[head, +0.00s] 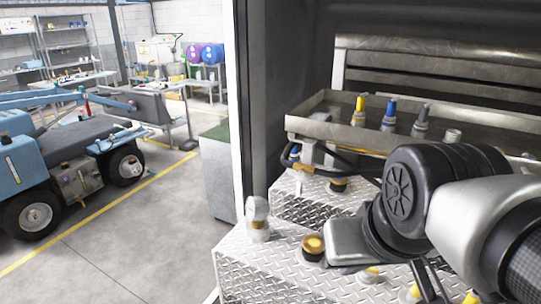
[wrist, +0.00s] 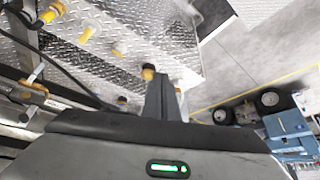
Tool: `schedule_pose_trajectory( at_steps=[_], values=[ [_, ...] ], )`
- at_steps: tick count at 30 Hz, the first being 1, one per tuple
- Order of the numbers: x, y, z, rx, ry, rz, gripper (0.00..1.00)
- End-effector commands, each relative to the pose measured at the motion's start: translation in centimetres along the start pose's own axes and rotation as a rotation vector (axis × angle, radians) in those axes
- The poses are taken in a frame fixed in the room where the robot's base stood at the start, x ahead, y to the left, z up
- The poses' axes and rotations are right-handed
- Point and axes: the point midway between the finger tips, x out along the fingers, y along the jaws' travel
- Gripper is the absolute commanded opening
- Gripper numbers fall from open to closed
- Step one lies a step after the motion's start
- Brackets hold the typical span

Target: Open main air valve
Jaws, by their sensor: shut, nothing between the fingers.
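A brass and orange fitting (wrist: 35,92) on a pipe shows at the left edge of the wrist view. It may be the main air valve, but I cannot tell for sure, nor how its handle is set. My gripper (wrist: 160,80) is shut and empty, pointing over the diamond-plate tank tops in the wrist view. It is apart from the brass fitting, which lies to its left. In the head view my arm hides much of the right side, and the fingertips are unclear.
The diamond-plate tank (head: 285,262) carries a brass cap (head: 314,245) and a clear-topped fitting (head: 258,212). A metal tray (head: 470,142) holds several coloured nozzles. Black hoses run below it. A cabinet wall edge stands left; open floor (head: 150,240) and a blue vehicle (head: 40,165) lie beyond.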

Motion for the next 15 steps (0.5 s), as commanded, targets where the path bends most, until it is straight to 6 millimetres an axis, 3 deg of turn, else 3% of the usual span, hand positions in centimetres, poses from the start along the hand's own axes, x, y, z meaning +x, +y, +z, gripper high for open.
schedule_pose_trajectory(
  at_steps=[3,8,10,15],
  values=[
    [0.0,0.0,0.0,0.000,0.000,0.000,0.00],
    [1.1,0.1,-0.9,-0.002,0.019,0.006,0.25],
    [2.8,0.3,-2.5,-0.006,0.054,0.015,0.35],
    [10.0,1.0,-9.5,-0.035,0.220,0.044,0.35]
  ],
)
